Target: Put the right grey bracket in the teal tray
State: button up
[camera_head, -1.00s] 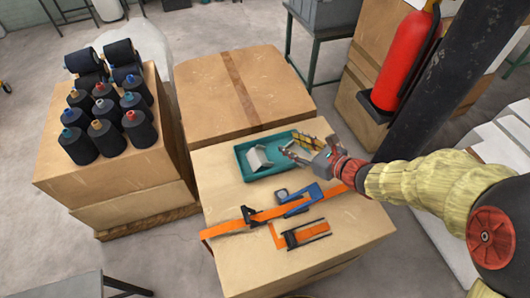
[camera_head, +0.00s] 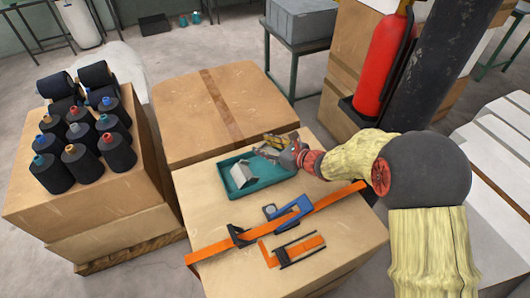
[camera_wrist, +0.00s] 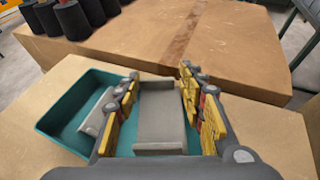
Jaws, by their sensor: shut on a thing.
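The teal tray (camera_head: 268,180) is on the near cardboard box. One grey bracket (camera_head: 242,175) lies in its left part, and it also shows in the wrist view (camera_wrist: 97,112). My gripper (camera_head: 271,149) is at the tray's back right side. In the wrist view, its yellow-padded fingers (camera_wrist: 165,105) are shut on another grey bracket (camera_wrist: 160,118), with teal tray showing around it. I cannot tell whether this bracket touches the tray floor. In the head view the held bracket is mostly hidden by the fingers.
In front of the tray lie an orange strap (camera_head: 330,205), a blue clamp (camera_head: 292,208) and an orange-and-black tool (camera_head: 292,250). A taped box (camera_head: 180,125) stands behind. Dark thread cones (camera_head: 82,162) stand left.

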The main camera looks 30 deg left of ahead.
jog(key=shift+f+b, duration=0.4)
jog(key=shift+f, duration=0.9)
jog(key=shift+f, duration=0.15)
jog(key=o, duration=1.2)
jog(key=shift+s+d+r, duration=0.1)
jog(key=shift+d+r, duration=0.25)
jog(key=p+v, duration=0.3)
jog(key=v, duration=0.8)
jog(key=shift+d, duration=0.1)
